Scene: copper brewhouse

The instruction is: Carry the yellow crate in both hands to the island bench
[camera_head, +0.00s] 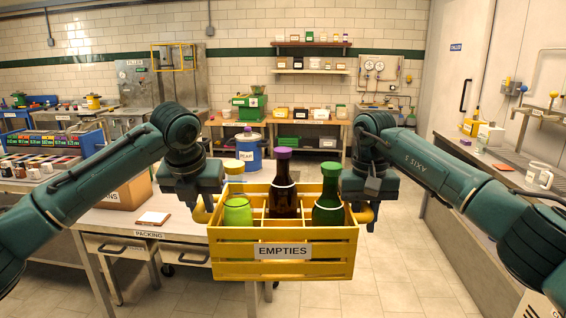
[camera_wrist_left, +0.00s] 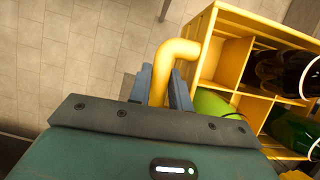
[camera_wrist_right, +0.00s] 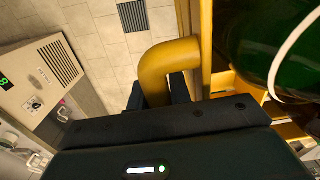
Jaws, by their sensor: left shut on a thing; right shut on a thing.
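The yellow crate (camera_head: 283,270), labelled EMPTIES, is held up in front of me, roughly level, over the right end of the packing bench and the floor. It has compartments with a light green bottle (camera_head: 238,212), a dark brown bottle with a purple cap (camera_head: 283,196) and a dark green bottle (camera_head: 328,208). My left gripper (camera_wrist_left: 163,88) is shut on the crate's left handle (camera_wrist_left: 172,55). My right gripper (camera_wrist_right: 163,88) is shut on its right handle (camera_wrist_right: 168,60). I cannot tell which bench is the island bench; a bench labelled PACKING (camera_head: 150,233) stands at left.
A cardboard box (camera_head: 125,192) and a small white-topped tile (camera_head: 154,217) lie on the packing bench. A blue drum (camera_head: 249,150) stands beyond the crate. A steel counter (camera_head: 490,165) runs along the right. Tiled floor (camera_head: 405,255) is clear right of the crate.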

